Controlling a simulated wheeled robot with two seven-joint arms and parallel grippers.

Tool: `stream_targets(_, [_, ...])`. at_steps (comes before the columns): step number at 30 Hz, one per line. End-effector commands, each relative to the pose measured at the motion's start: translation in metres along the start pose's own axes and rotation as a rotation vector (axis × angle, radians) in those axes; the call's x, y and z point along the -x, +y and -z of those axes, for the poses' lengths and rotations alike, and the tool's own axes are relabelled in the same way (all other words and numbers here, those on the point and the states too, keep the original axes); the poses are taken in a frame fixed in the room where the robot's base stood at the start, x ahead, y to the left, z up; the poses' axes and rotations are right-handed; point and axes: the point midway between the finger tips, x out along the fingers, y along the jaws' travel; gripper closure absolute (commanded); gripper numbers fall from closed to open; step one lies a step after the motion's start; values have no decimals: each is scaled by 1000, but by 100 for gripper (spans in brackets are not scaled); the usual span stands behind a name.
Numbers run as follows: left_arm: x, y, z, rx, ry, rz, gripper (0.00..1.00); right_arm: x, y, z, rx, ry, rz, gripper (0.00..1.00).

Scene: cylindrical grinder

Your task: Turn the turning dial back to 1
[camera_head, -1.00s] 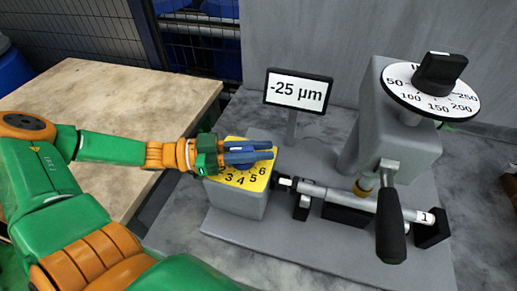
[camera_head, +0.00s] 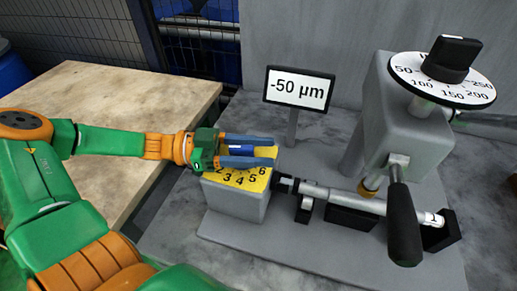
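The turning dial's yellow face (camera_head: 250,182) sits on top of a grey block, with the numbers 2 to 6 readable along its front and right edges. My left gripper (camera_head: 276,150) reaches in from the left, level over the dial, with its two grey-blue fingers apart. A blue part, likely the dial's knob (camera_head: 240,150), shows between the fingers. I cannot tell whether they touch it. The fingers hide the back of the dial, so its setting and the number 1 cannot be read. The display (camera_head: 299,89) behind it reads -50 µm. My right gripper is not in view.
A grey grinder column (camera_head: 405,120) carries a white scale disc with a black knob (camera_head: 451,58). A dark lever handle (camera_head: 403,225) hangs in front. A workpiece shaft (camera_head: 340,197) lies right of the dial. A stone-topped table (camera_head: 110,100) is at left.

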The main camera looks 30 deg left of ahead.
Motion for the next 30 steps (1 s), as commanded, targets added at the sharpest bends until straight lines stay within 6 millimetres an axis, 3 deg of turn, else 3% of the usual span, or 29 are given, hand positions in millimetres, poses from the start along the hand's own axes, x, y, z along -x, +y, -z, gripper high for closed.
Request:
stream_targets(5, [9, -1, 4, -1, 1, 4, 50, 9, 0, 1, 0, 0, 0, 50])
stream_targets(10, [46, -1, 4, -2, -2, 4, 50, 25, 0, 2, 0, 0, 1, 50])
stream_targets(15, [69, 0, 1, -1, -1, 1, 50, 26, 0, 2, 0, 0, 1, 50])
stream_targets(30, [71, 0, 7, 0, 0, 0, 50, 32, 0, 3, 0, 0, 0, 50])
